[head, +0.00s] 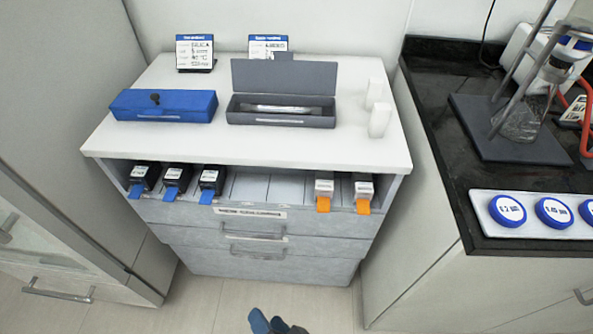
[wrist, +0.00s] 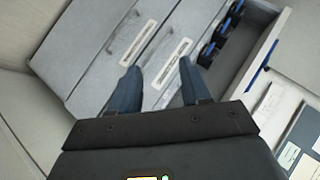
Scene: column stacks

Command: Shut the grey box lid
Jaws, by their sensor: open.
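The grey box (head: 281,112) stands on the white cabinet top, right of the middle, in the head view. Its lid (head: 284,77) is raised, standing up along the back edge with a small tab on top. A pale, slim item lies inside the box. My gripper (head: 268,317) shows at the bottom edge of the head view, low in front of the cabinet and well apart from the box. In the wrist view my gripper (wrist: 158,84) has its two blue fingers apart with nothing between them, facing the drawer fronts. The grey box does not clearly show there.
A blue closed box (head: 164,106) stands left of the grey box. Two white blocks (head: 379,122) stand to its right, and two label cards (head: 195,52) behind. Several blue-tabbed and orange-tabbed cartridges sit in the open top drawer (head: 255,188). A black bench (head: 440,130) stands right.

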